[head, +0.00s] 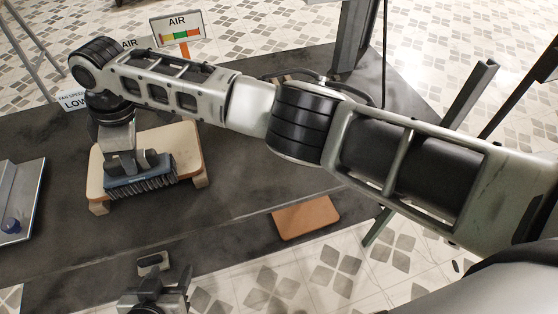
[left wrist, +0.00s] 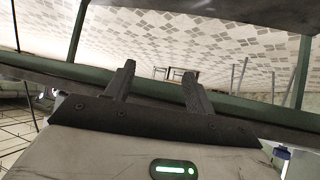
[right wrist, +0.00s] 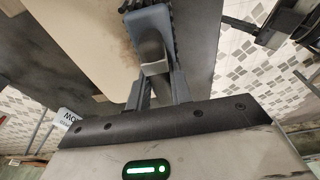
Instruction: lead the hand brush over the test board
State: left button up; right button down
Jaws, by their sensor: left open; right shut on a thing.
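The test board (head: 180,146) is a pale, round-cornered board on wooden feet, on the dark table at left. It also shows in the right wrist view (right wrist: 75,35). The hand brush (head: 140,180) has a blue-grey body and dark bristles. It lies over the board's front part; I cannot tell if the bristles touch. My right gripper (head: 125,158) is shut on the brush's handle, which sits between the fingers in the right wrist view (right wrist: 152,88). My left gripper (head: 155,287) is open and empty at the bottom of the head view; its fingers stand apart in the left wrist view (left wrist: 158,82).
A brown plate (head: 306,217) lies further right. An AIR sign (head: 180,30) stands behind the board. My right arm spans the table.

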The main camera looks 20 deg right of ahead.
jog(key=shift+a, duration=0.1)
jog(key=shift+a+f+b, duration=0.1)
jog(key=shift+a+b, duration=0.35)
jog(key=shift+a, duration=0.2)
jog(key=shift+a+f+b, duration=0.1)
jog(key=shift+a+b, duration=0.1)
jog(key=shift+b, duration=0.25)
jog(key=a+b, duration=0.1)
jog(key=b, duration=0.2)
jog(key=shift+a+b, duration=0.15)
jog(key=shift+b, duration=0.2)
